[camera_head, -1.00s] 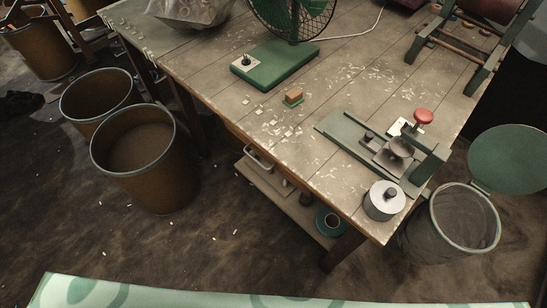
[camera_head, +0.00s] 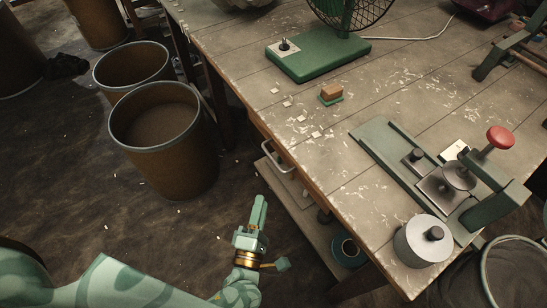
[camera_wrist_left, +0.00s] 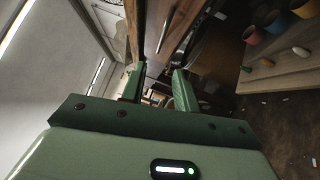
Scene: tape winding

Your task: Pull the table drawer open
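The work table (camera_head: 330,130) fills the right of the head view. The drawer's pale metal handle (camera_head: 275,158) stands out from the table's left side, under the top's edge. The drawer front is mostly hidden below the tabletop, and the drawer looks closed. In the left wrist view a brown wooden front (camera_wrist_left: 158,18) carries a slim metal handle (camera_wrist_left: 168,28), beyond the fingertips. My left gripper (camera_head: 259,202) is below the handle in the head view, apart from it. Its two fingers (camera_wrist_left: 158,80) are spread with nothing between them. My right gripper is out of view.
A lower shelf (camera_head: 290,205) under the table holds a teal tape roll (camera_head: 347,251). Brown bins (camera_head: 165,150) stand on the left. A green tape device (camera_head: 400,160) and a metal cylinder (camera_head: 420,245) sit on the tabletop.

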